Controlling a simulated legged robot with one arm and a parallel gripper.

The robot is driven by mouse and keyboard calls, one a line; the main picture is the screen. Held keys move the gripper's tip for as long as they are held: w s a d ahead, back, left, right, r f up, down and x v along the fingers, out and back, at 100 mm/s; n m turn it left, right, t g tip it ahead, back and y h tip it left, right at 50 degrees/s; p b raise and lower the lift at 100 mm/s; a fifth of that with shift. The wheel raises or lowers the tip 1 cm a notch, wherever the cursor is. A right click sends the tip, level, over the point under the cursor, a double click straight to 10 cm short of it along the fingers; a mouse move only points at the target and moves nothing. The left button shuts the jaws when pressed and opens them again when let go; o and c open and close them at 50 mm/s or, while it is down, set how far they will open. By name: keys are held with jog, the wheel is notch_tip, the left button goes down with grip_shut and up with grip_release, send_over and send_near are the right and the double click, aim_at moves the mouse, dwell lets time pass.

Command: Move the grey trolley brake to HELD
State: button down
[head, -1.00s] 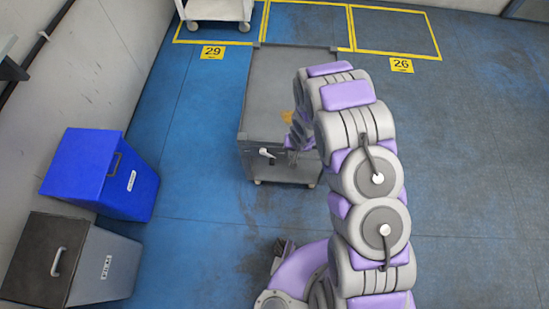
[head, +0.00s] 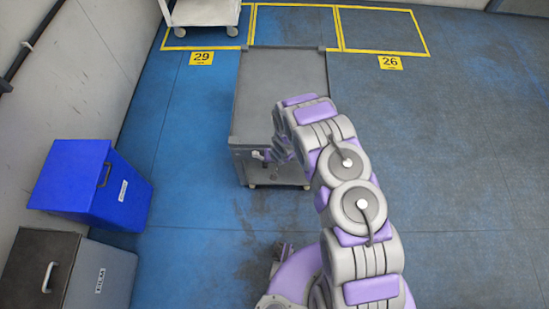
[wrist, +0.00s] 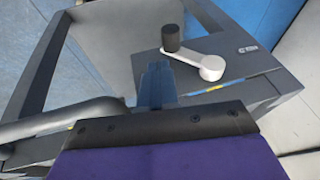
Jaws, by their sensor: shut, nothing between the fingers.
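The grey trolley (head: 283,85) stands on the blue floor ahead of me. Its brake lever (head: 257,155) is on the near face, towards the left, small and partly hidden by my arm in the head view. In the wrist view the brake lever (wrist: 192,57) is a white arm with a dark knob (wrist: 172,38) at its upper left end and a round hub at its lower right. My gripper (wrist: 157,82) is shut and empty, its fingertips just below the knob in the picture; I cannot tell whether they touch. My gripper (head: 272,154) is beside the lever in the head view.
A blue bin (head: 92,185) and a grey bin (head: 68,272) stand along the left wall. A white cart (head: 205,14) is at the back left. Yellow floor bays with signs 29 (head: 201,58) and 26 (head: 390,62) lie behind the trolley. The floor on the right is clear.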

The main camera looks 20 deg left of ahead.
jog(key=f, duration=0.1)
jog(key=a+f, duration=0.1)
jog(key=a+f+b, duration=0.1)
jog(key=shift+s+f, duration=0.1)
jog(key=shift+s, duration=0.2)
